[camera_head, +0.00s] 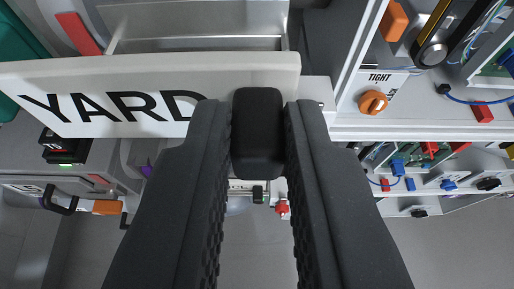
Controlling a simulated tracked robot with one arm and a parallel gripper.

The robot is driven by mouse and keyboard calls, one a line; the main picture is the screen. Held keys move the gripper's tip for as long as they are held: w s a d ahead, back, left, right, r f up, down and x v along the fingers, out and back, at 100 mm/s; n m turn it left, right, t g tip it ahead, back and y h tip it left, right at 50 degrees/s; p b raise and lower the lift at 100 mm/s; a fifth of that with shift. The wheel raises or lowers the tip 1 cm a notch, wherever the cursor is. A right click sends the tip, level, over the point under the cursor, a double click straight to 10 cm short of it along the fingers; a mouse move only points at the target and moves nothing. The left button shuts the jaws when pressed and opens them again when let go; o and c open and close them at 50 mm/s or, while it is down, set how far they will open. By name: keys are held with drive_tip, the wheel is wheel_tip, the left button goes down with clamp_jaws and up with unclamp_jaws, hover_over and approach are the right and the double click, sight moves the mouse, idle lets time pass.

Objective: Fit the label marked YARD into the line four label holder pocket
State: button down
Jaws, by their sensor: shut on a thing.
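The label marked YARD (100,98) is a white plate with black letters. It spans the upper left of the head view and tilts slightly, with its right end just past my gripper. My gripper (258,135) has two black ridged fingers that come up from the bottom, shut on a black block-shaped grip (258,125) at the label's right end. The fingers cover part of the label after the letter D. I cannot make out the line four label holder pocket; the label and fingers hide part of the panel.
A metal recess (195,35) lies behind the label's top edge. To the right is a white panel with an orange knob (373,102) marked TIGHT, and open boxes with wires. An orange-handled part (106,207) is at lower left. Grey floor (330,255) shows below.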

drive_tip(key=x, duration=0.8)
drive_tip(key=shift+w+r+b, duration=0.15)
drive_tip(key=shift+w+b, duration=0.25)
drive_tip(key=shift+w, duration=0.05)
drive_tip(key=shift+f, duration=0.25)
idle(0.9)
drive_tip(key=c, duration=1.3)
unclamp_jaws()
drive_tip(key=v, duration=1.3)
drive_tip(key=shift+s, duration=0.35)
